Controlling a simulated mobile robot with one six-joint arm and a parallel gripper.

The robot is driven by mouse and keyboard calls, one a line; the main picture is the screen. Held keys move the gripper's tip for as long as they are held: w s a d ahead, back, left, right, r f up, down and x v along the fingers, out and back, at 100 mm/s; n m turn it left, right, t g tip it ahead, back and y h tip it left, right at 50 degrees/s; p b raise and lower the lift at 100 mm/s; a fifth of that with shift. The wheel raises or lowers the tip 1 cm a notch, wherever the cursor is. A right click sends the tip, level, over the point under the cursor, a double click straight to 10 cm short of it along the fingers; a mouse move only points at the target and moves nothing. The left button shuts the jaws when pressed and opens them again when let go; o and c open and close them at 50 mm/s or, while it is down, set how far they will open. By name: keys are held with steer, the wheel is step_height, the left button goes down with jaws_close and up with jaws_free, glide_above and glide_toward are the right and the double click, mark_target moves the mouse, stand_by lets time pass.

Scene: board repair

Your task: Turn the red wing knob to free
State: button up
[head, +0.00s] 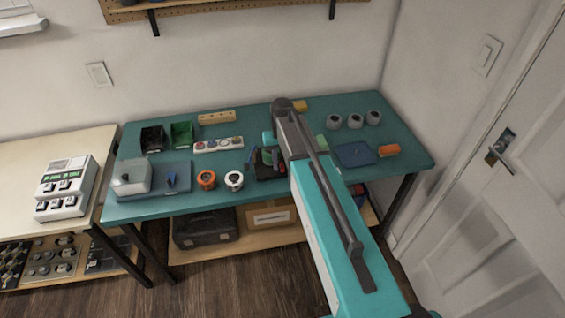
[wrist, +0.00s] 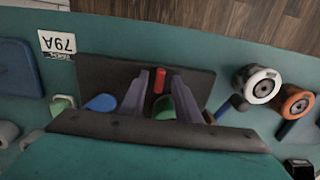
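The red wing knob (wrist: 159,80) stands on a black fixture plate (wrist: 97,75) in the wrist view, its long side pointing up and down the picture. My gripper (wrist: 160,78) is open, with one finger on each side of the knob and a visible gap on both sides. Whether the fingertips reach down to the knob's height I cannot tell. A green part (wrist: 165,108) shows between the fingers, and a blue handle (wrist: 101,102) sits left of them. In the head view the black fixture (head: 266,172) is partly hidden by my arm, and the knob cannot be made out.
A white ring (head: 234,180) and an orange ring (head: 206,179) stand left of the fixture. A blue pad (head: 355,154) and an orange roll (head: 389,150) lie to its right. Bins, a dial strip (head: 218,145) and grey cups stand farther back. The bench front is clear.

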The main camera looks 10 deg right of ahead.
steer(key=shift+f, duration=0.25)
steer(key=shift+c, duration=0.2)
jaws_close()
steer(key=shift+n, duration=0.6)
steer(key=n+b, duration=0.1)
steer(key=n, duration=0.4)
steer(key=shift+b, duration=0.4)
steer(key=n+b, duration=0.1)
steer(key=n, duration=0.5)
steer(key=shift+w+d, duration=0.1)
steer(key=shift+w, duration=0.05)
steer(key=n, duration=0.5)
steer(key=shift+w+n, duration=0.1)
steer(key=shift+n, duration=0.2)
steer(key=shift+r+b, duration=0.1)
steer(key=shift+b, duration=0.2)
